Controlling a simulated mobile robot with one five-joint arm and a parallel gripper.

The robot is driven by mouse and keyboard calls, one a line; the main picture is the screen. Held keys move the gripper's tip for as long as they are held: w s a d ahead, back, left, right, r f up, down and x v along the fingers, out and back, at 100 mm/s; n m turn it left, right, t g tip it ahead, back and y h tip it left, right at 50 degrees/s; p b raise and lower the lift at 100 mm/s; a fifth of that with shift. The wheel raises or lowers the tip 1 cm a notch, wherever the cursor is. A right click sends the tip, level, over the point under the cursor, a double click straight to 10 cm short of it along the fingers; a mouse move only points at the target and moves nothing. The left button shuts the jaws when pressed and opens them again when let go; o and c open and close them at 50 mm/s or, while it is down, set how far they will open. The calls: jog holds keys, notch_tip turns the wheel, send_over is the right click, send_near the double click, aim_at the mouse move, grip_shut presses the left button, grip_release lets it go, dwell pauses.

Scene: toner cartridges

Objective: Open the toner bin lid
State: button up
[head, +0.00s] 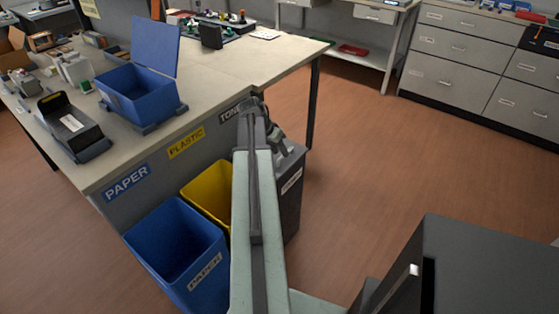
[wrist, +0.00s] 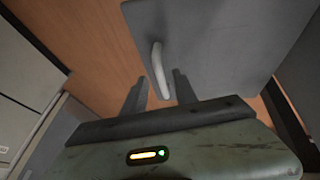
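The dark grey toner bin (head: 289,200) stands at the end of the bin row, with a white label on its front. My arm covers much of its top in the head view. In the wrist view, the flat grey lid (wrist: 225,45) carries a pale bar handle (wrist: 157,62). My gripper (head: 279,136) is over the bin's top. In the wrist view, its two dark fingers (wrist: 158,80) are apart, with the handle's lower end showing between them. A gap shows on each side, so it is not gripped. The lid looks shut.
A yellow plastic bin (head: 208,190) and a blue paper bin (head: 175,250) stand left of the toner bin. The worktable (head: 225,85) behind carries an open blue box (head: 140,95) and a black device (head: 68,125). Floor to the right is clear.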

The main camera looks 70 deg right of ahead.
jog(key=shift+x, duration=0.75)
jog(key=shift+r, duration=0.1)
grip_shut()
dwell(0.8)
